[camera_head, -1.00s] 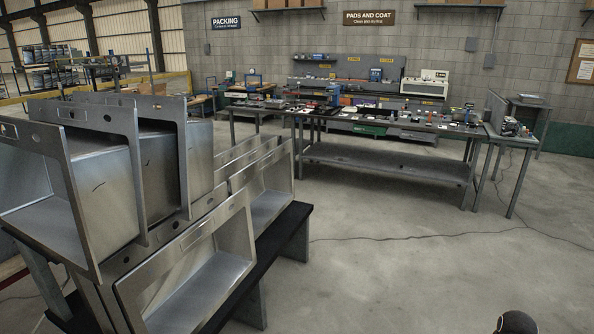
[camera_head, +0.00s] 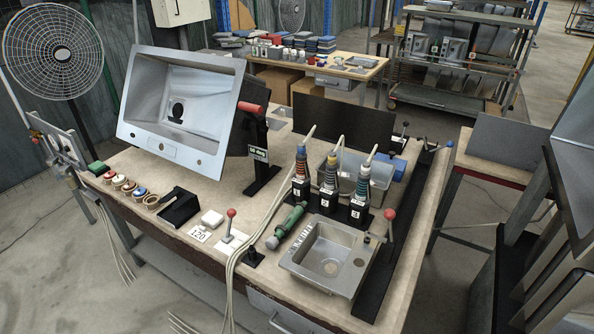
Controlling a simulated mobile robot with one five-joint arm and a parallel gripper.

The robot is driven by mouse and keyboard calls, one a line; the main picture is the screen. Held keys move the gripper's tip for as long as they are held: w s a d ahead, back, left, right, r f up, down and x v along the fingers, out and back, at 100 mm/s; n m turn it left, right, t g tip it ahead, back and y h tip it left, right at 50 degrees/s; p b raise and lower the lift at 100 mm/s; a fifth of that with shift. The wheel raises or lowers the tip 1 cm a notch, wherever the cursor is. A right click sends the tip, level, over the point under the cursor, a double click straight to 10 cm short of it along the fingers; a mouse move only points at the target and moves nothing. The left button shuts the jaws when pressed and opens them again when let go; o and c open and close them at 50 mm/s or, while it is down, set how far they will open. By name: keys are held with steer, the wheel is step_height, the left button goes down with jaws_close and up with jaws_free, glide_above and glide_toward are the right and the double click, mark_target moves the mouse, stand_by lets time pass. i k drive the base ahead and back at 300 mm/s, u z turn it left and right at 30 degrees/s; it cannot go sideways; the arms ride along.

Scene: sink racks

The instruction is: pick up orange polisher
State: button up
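Three upright hand tools with cables stand in black numbered holders on the workbench, right of centre. The tool in holder 1 (camera_head: 301,164) has dark blue and reddish parts. The tool in holder 2 (camera_head: 331,174) has yellowish-orange and blue bands. A green tool (camera_head: 287,224) lies on the bench in front of the holders. My gripper is not in view.
A steel sink (camera_head: 186,107) stands tilted on the bench (camera_head: 217,190). A small sink (camera_head: 330,258) lies at the front right. Red-knobbed levers (camera_head: 231,213) stand nearby, and hanging cables (camera_head: 240,262) cross the front edge. A fan (camera_head: 54,49) stands at left, with sinks (camera_head: 570,190) at right.

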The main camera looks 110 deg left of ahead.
mark_target(302, 178)
steer(key=z, duration=5.45)
steer(key=i, duration=0.2)
steer(key=z, duration=1.6)
steer(key=k, duration=0.15)
steer(key=z, duration=0.2)
steer(key=i, duration=1)
steer(key=u, duration=0.25)
